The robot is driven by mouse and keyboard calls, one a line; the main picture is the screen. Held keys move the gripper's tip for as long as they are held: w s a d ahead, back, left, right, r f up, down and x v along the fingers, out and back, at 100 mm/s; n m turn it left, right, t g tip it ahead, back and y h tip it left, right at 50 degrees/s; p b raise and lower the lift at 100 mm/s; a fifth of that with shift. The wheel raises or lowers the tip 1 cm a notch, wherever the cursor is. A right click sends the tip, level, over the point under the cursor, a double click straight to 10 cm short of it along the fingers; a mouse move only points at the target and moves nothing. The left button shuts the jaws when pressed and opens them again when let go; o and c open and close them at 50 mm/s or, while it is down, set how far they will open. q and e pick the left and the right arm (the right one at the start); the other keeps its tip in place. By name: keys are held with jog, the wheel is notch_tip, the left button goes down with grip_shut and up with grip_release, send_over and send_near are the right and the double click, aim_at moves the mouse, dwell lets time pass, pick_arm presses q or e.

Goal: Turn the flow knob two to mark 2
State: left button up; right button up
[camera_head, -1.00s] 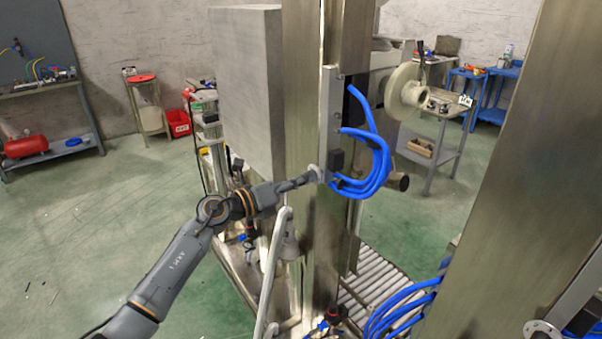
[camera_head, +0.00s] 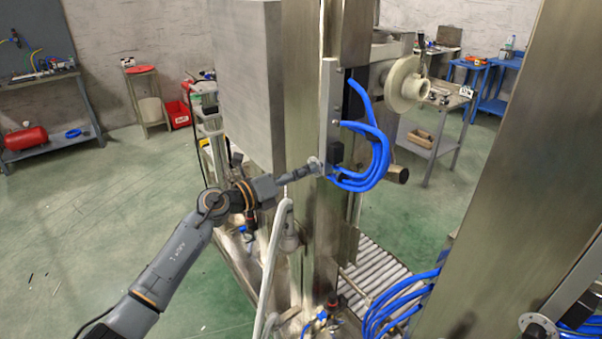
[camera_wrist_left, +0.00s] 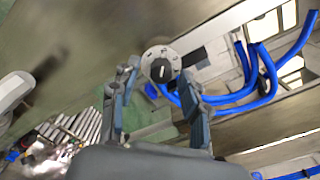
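A round pale dial plate with a dark centre knob (camera_wrist_left: 160,70) shows in the left wrist view, ahead of my left gripper and between its fingertips. The knob bears a short white line; its mark numbers are too small to read. My left gripper (camera_wrist_left: 160,80) is open, its two fingers apart on either side of the dial; I cannot tell if they touch it. In the head view my left gripper (camera_head: 305,171) reaches the dial plate (camera_head: 316,165) on the metal column, hiding most of it. A second round dial (camera_head: 538,326) sits at the lower right. My right gripper is not in view.
Blue hoses (camera_head: 372,150) loop out beside the dial on the column. More blue hoses (camera_head: 398,305) hang near the second dial. A grey pipe (camera_head: 272,265) rises just below my left wrist. A roller conveyor (camera_head: 370,270) lies below.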

pick_arm(q)
jog(key=v, duration=1.2)
jog(key=a+f+n+t+y+b, duration=0.1)
jog(key=a+f+n+t+y, duration=0.2)
jog(key=f+n, duration=0.75)
jog(key=a+f+n+t+y+b, duration=0.1)
jog(key=a+f+n+y, duration=0.3)
jog(key=f, duration=1.1)
jog(key=s+a+f+n+g+y+b, duration=0.1)
jog(key=s+a+f+n+g+y, duration=0.15)
jog(key=s+f+n, duration=0.55)
jog(key=s+a+f+n+g+y, duration=0.1)
jog(key=s+a+f+y, duration=0.3)
jog(key=f, duration=0.9)
jog(key=s+a+f+n+g+h+b, duration=0.1)
jog(key=s+f+n, duration=0.5)
jog(key=f, duration=0.4)
jog(key=s+f+n+g, duration=0.2)
jog(key=s+f, duration=0.3)
jog(key=s, duration=0.7)
jog(key=s+f+n+g+y, duration=0.1)
jog(key=s+f+g, duration=0.3)
jog(key=s, duration=0.9)
jog(key=s+d+f+n+g+y, duration=0.1)
jog(key=s+f+n+g, duration=0.2)
jog(key=s+f, duration=0.4)
jog(key=s+b, duration=0.1)
jog(key=s, duration=0.5)
jog(key=shift+f, duration=0.2)
